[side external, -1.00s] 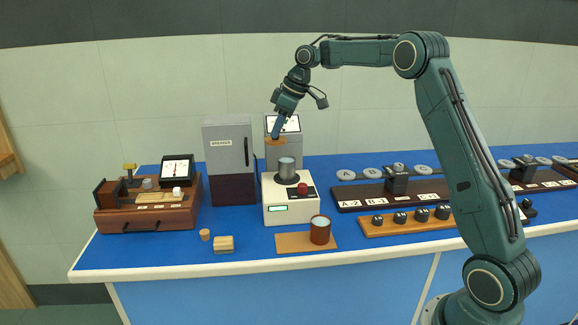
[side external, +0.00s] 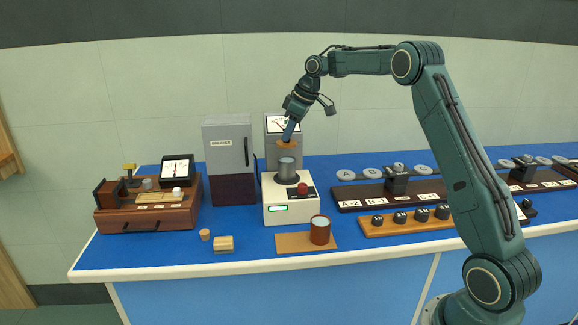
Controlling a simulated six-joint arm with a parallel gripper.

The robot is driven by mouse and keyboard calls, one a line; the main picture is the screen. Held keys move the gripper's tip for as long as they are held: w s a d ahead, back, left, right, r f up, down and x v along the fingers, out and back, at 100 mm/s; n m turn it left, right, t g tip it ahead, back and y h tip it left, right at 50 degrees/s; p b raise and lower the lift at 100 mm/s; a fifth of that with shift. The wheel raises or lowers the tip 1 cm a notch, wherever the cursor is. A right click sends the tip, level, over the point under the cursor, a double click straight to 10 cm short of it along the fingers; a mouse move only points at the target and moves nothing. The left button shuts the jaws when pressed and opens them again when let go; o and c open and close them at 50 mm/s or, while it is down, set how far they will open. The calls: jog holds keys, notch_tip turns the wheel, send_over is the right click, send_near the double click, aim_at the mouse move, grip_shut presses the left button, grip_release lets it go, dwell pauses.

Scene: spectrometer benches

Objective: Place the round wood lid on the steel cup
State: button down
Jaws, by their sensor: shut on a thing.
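The steel cup (side external: 287,170) stands upright on the dark round plate of a white bench instrument. My gripper (side external: 287,141) points down just above it and is shut on the round wood lid (side external: 286,145), an orange-brown disc. The lid is over the cup, close above its rim and apart from it, with a narrow gap showing. The lid looks roughly level. The gripper's fingertips are small here and partly merge with the lid.
The white instrument (side external: 290,207) has a red knob and green display. A grey cabinet (side external: 229,150) stands to its left, and a dial meter (side external: 283,125) behind. A brown cup (side external: 320,231) stands on a tan mat (side external: 291,243) in front.

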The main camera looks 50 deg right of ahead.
aim_at(290, 142)
jog(key=shift+f, duration=2.3)
jog(key=shift+f, duration=0.1)
jog(key=c, duration=1.3)
grip_release()
jog(key=shift+c, duration=0.2)
jog(key=v, duration=1.2)
